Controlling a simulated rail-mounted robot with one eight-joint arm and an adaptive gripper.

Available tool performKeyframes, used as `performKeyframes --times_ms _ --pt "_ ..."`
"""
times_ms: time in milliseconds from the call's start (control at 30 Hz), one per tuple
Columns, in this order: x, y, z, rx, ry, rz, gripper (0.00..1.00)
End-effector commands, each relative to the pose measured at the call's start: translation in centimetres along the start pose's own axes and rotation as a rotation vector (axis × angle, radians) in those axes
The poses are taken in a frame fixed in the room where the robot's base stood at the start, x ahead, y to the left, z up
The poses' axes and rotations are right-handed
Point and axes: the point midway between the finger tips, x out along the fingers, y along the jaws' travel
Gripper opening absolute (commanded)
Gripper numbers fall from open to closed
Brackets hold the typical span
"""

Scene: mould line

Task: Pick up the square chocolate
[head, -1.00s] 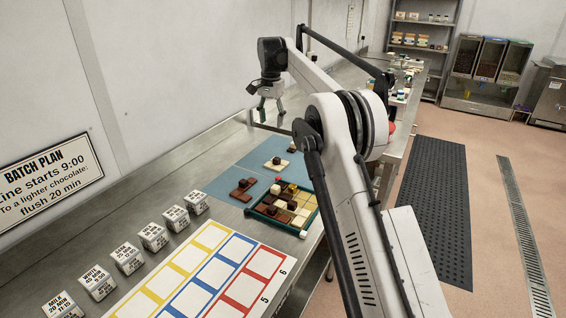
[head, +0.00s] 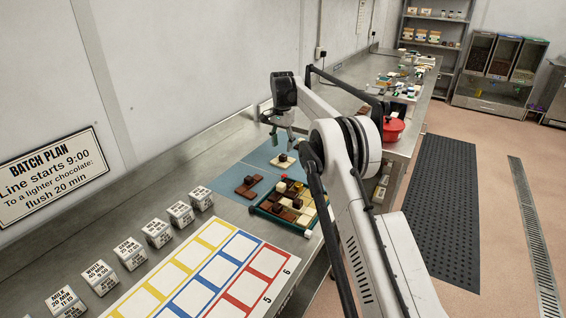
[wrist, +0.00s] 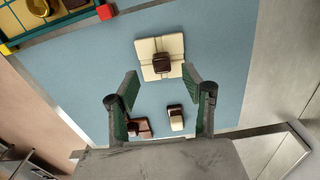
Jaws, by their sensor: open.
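My gripper (wrist: 161,82) is open and empty above the blue mat; its fingers also show in the head view (head: 281,133). A dark, square-looking chocolate (wrist: 162,64) sits on a cream slab (wrist: 148,47) just beyond the fingertips in the wrist view. The same cream slab shows in the head view (head: 277,165), below my gripper. Between the fingers, nearer the palm, lie a small cream block with a dark top (wrist: 175,118) and a brown piece (wrist: 138,127), partly hidden by the left finger. I cannot tell for certain which piece is the square chocolate.
The blue mat (wrist: 225,60) lies on a steel bench. A dark green-edged tray (head: 268,214) with several chocolates stands beside it, at the upper left in the wrist view. Labelled white blocks (head: 158,233) and a coloured grid board (head: 215,275) lie nearer. Mat room around the slab is clear.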

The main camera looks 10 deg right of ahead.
Motion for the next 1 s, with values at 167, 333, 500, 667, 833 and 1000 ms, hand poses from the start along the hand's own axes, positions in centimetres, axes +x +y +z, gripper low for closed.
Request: performKeyframes --times_ms 167,333,500,667,833,1000 --pt "0.7 0.0 -0.1 0.0 0.0 0.0 0.44" --pt "2.5 -0.1 -0.5 0.0 0.0 0.0 0.44" --pt "4.8 -0.2 -0.7 0.0 0.0 0.0 0.44" --pt "5.5 -0.2 -0.7 0.0 0.0 0.0 0.44" --pt "5.5 -0.2 -0.7 0.0 0.0 0.0 0.39" --pt "5.5 -0.2 -0.7 0.0 0.0 0.0 0.16"
